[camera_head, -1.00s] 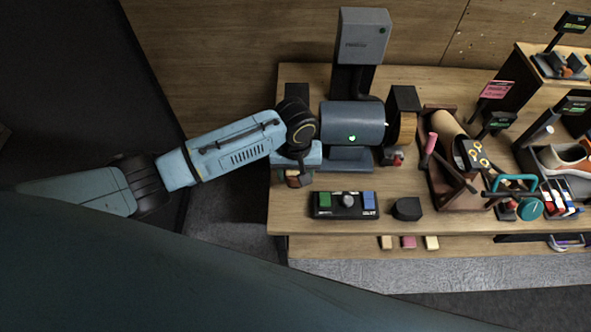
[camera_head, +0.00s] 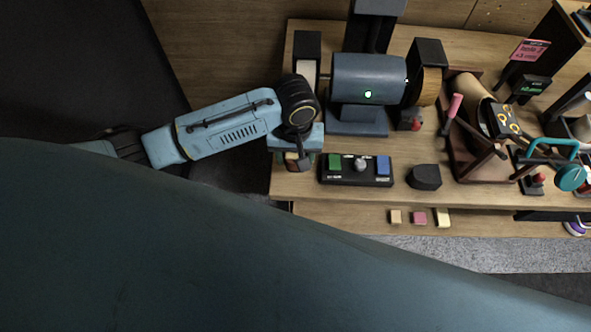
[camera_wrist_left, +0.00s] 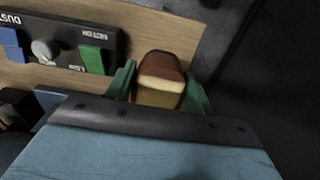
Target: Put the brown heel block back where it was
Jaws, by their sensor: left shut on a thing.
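The brown heel block (camera_wrist_left: 160,75) sits between the two green fingers of my left gripper (camera_wrist_left: 160,88) in the left wrist view. It has a brown top and a paler lower part. My left gripper is shut on it. In the head view the left gripper (camera_head: 297,160) is over the left front part of the workbench (camera_head: 300,188), left of the button panel. The heel block there is mostly hidden under the wrist. I cannot tell whether it touches the bench top. My right gripper is in neither view.
The button panel (camera_head: 356,169) with green and blue buttons lies close to the right of the gripper; a grinder (camera_head: 369,79) stands behind. A dark block (camera_head: 424,177) lies further right. Several small blocks (camera_head: 419,217) rest on a lower ledge. The bench's left edge is close.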

